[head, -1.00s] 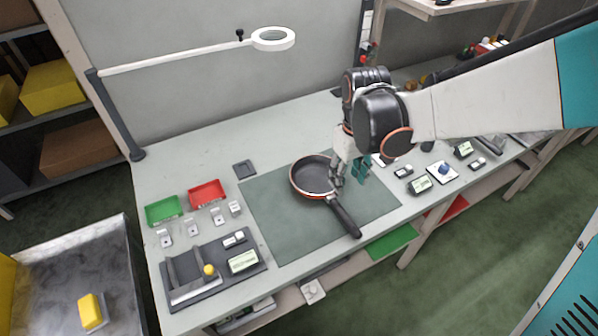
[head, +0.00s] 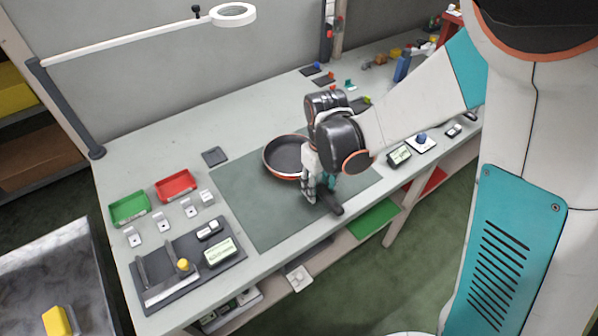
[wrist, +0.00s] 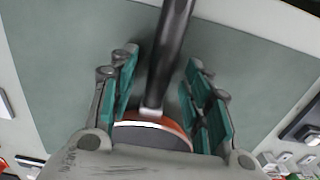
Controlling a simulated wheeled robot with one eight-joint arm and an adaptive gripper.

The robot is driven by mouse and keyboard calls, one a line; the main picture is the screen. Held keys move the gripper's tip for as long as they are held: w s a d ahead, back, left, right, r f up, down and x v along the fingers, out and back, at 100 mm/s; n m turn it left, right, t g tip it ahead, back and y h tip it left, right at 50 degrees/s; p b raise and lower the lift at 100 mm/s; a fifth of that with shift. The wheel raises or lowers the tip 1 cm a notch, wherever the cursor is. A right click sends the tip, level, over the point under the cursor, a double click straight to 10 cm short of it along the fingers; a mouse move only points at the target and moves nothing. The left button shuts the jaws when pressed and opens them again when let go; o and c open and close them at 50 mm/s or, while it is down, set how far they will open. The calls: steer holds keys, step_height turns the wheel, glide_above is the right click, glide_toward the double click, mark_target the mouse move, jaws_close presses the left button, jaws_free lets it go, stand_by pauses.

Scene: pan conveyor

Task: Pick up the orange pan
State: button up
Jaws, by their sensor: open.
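The orange pan (head: 285,157), dark inside with an orange rim and a black handle, lies on the green mat (head: 240,207) on the workbench. My gripper (head: 320,191) is over the handle, pointing down, and hides part of it; the handle's end shows just in front of the fingers. In the wrist view my gripper (wrist: 160,95) is open, with teal finger pads on both sides of the black handle (wrist: 168,50) and gaps between. The pan's orange edge (wrist: 150,127) shows near the palm.
A green tray (head: 129,207) and a red tray (head: 176,186) stand at the left, behind a dark fixture with a yellow knob (head: 183,265). A lamp arm (head: 130,47) reaches over the back. Small devices (head: 400,155) stand right of the mat.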

steer(key=shift+f, duration=0.3)
steer(key=shift+r, duration=0.1)
jaws_close()
